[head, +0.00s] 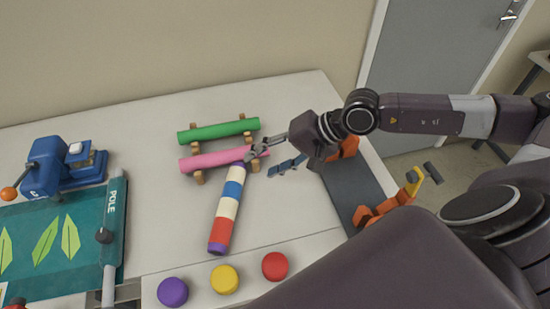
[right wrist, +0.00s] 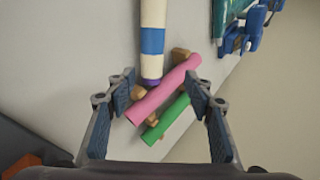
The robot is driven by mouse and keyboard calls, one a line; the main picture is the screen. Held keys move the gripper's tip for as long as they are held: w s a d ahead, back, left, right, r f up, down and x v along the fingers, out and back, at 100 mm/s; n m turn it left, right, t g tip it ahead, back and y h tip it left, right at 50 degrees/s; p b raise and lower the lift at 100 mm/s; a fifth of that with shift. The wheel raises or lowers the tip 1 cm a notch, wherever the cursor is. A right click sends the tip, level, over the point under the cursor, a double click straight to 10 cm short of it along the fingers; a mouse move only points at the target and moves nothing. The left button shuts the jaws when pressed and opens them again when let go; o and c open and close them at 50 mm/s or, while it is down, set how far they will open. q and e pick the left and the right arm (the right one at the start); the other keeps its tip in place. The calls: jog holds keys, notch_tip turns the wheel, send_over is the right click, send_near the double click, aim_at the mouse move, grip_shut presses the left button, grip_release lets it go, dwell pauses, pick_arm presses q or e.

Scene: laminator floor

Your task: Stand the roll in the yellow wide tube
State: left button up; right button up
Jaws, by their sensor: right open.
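A pink roll (head: 212,160) and a green roll (head: 218,130) lie side by side on wooden rests. A striped white, blue and red roll with purple ends (head: 228,208) lies in front of the pink one. My right gripper (head: 257,153) is open at the right end of the pink roll. In the right wrist view the pink roll (right wrist: 165,90) shows between the open fingers (right wrist: 165,98), with the green roll (right wrist: 167,118) beside it; contact cannot be told. A yellow round piece (head: 225,279) is at the front; I cannot tell if it is a tube. My left gripper is out of view.
A purple (head: 173,292) and a red round piece (head: 275,266) flank the yellow one. A blue machine (head: 62,165) and a green leaf-patterned sheet (head: 60,240) fill the left. Clear table lies left of the striped roll.

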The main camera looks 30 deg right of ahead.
jog(key=shift+v, duration=1.7)
jog(key=shift+a, duration=0.1)
